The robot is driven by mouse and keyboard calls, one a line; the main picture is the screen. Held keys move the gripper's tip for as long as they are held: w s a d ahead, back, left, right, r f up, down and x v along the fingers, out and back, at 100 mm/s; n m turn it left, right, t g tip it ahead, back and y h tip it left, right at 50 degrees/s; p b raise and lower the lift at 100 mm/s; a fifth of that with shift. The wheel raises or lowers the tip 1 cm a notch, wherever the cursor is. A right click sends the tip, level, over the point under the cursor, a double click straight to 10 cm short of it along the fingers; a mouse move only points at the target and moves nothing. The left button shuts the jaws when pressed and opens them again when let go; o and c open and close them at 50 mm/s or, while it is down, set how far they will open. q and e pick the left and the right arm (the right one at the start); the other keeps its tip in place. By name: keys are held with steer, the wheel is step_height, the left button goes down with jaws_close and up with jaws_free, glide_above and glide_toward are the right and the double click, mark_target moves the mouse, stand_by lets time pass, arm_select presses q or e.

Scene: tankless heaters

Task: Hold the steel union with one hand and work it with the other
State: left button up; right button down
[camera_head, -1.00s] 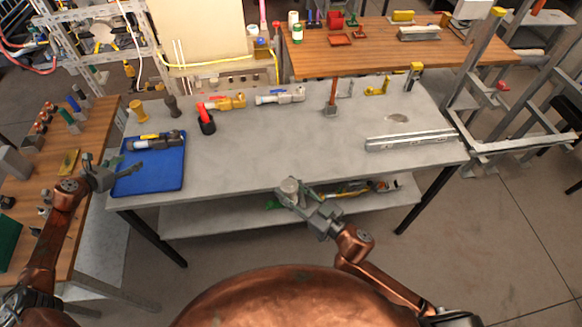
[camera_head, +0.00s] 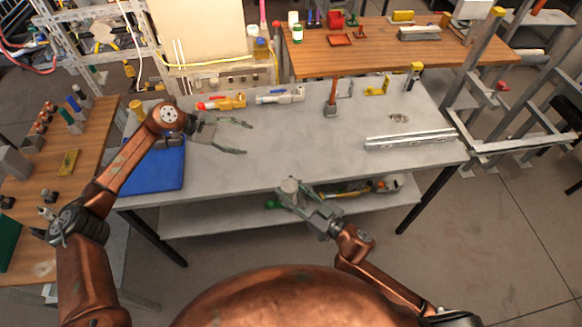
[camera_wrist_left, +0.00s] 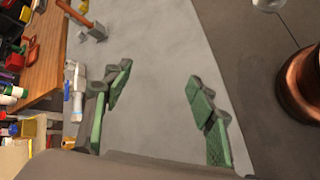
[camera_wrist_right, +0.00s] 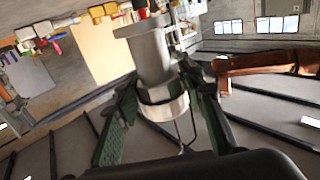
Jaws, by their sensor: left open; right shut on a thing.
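The steel union (camera_wrist_right: 150,52) is a grey metal cylinder with a wide flange and a paler ring low down. My right gripper (camera_wrist_right: 160,98) is shut around its lower part, with the flanged end sticking out past the fingers. In the head view the union (camera_head: 289,186) shows in the right gripper (camera_head: 291,197) in front of the grey table's near edge. My left gripper (camera_head: 247,138) is open and empty above the table, higher and to the left of the union. In the left wrist view its fingers (camera_wrist_left: 158,82) are spread wide over bare table.
The grey table (camera_head: 300,140) is clear in the middle.

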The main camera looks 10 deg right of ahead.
arm_select(q)
steer(key=s+d+r+m+g+y, duration=0.3)
steer(key=s+d+r+m, duration=0.2)
steer(key=s+d+m, duration=0.6)
steer(key=r+m+y, duration=0.2)
steer(key=m+y, duration=0.3)
steer(key=m, duration=0.2)
glide_above(291, 185)
steer(key=shift+w+d+f, duration=0.15)
steer(key=shift+w+d, duration=0.1)
steer(key=shift+w, duration=0.15)
steer(key=shift+s+a+m+t+y, duration=0.2)
steer(key=shift+s+m+t+y, duration=0.1)
steer(key=shift+s+m+y, duration=0.4)
steer(key=shift+w, duration=0.15)
step_height(291, 185, down, 8)
steer(key=shift+r, duration=0.2)
steer(key=shift+c, duration=0.7)
